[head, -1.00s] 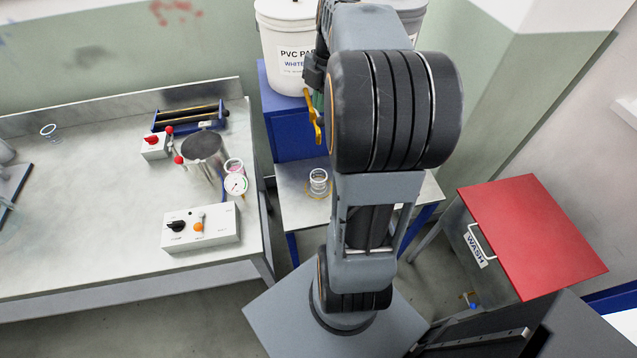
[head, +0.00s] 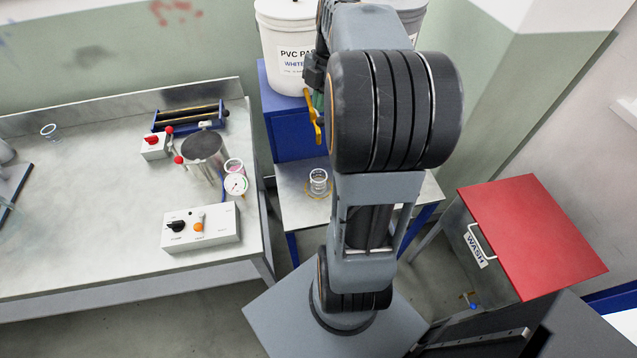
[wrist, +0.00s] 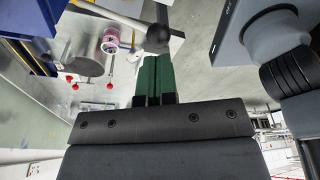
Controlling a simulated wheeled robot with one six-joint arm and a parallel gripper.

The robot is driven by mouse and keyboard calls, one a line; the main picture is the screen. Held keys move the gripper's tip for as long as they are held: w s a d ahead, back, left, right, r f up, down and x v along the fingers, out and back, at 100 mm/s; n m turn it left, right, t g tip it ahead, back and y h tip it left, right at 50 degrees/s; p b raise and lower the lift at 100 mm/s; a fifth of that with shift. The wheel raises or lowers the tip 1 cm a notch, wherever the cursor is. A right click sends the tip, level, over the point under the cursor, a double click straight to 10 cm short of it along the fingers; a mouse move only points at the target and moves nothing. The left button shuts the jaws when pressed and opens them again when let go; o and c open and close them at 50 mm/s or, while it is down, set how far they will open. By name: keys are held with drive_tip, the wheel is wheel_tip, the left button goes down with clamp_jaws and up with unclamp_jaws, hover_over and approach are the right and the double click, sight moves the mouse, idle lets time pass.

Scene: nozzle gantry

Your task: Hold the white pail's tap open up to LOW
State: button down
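The white pail (head: 284,50), labelled PVC and WHITE, stands on a blue stand at the back, partly hidden by my arm. A yellow curved piece (head: 313,118) hangs below it beside my arm; I cannot tell whether it is part of the tap. In the wrist view my gripper (wrist: 154,62) has its green fingers together, with nothing seen between them. A dark ball (wrist: 157,38) on a metal rod (wrist: 112,13) is right at the fingertips; I cannot tell whether they touch. A clear glass (head: 318,183) stands on the low table below. No LOW mark is readable.
The blue stand (head: 292,135) and low table (head: 290,200) are behind my arm. A red-lidded WASH bin (head: 530,235) stands right.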

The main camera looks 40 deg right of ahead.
sight(322, 117)
drive_tip(key=shift+f, duration=0.2)
drive_tip(key=shift+f+b, duration=1.55)
drive_tip(key=shift+f, duration=0.3)
drive_tip(key=shift+r, duration=0.1)
drive_tip(key=shift+r+p, duration=1.65)
drive_tip(key=shift+r, duration=0.35)
wheel_tip(322, 117, up, 5)
drive_tip(key=p, duration=0.4)
